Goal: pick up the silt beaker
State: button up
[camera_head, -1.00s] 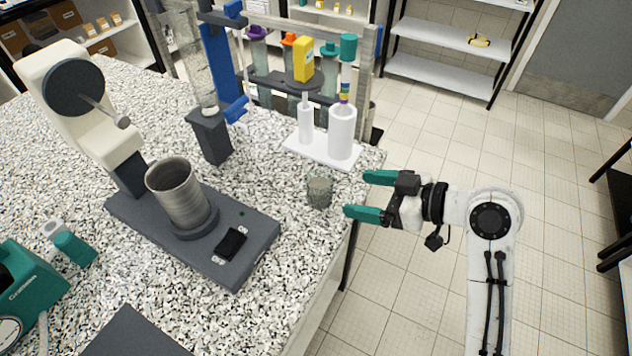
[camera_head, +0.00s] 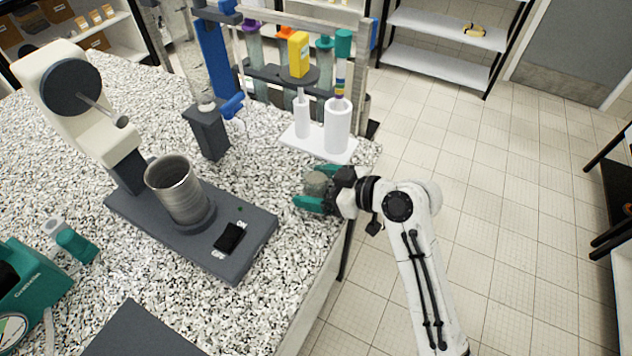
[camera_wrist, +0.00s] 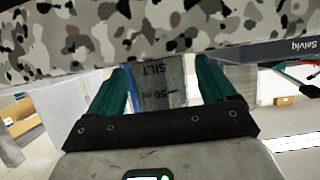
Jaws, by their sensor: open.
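The silt beaker (camera_head: 315,184) is a small, clear greyish cup standing on the speckled counter near its right edge. In the wrist view the beaker (camera_wrist: 158,85) shows the word SILT and a 50 ml mark. My gripper (camera_head: 312,190) has its teal fingers open, one on each side of the beaker. In the wrist view my gripper (camera_wrist: 165,88) has the beaker between its two fingers, and I cannot tell whether they touch it. Part of the beaker is hidden by the fingers in the head view.
A white stand with cylinders (camera_head: 322,143) is just behind the beaker. A dark holder (camera_head: 208,132) is behind left. The counter in front of the beaker is clear.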

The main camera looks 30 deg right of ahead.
jog(key=c, duration=1.1)
jog(key=shift+r, duration=0.2)
jog(key=shift+r+b, duration=0.3)
jog(key=shift+r, duration=0.95)
jog(key=s+r, duration=0.2)
jog(key=r, duration=0.1)
jog(key=s+r, duration=0.3)
jog(key=s+r+p, duration=0.1)
jog(key=s+p, duration=0.1)
jog(key=s, duration=0.1)
jog(key=s+r+p, duration=0.1)
jog(key=s+p, duration=0.1)
jog(key=p, duration=0.1)
jog(key=s+r+p, duration=0.2)
jog(key=s, duration=0.1)
jog(key=shift+s+a+p, duration=0.25)
jog(key=shift+s+p, duration=0.05)
jog(key=shift+p, duration=0.1)
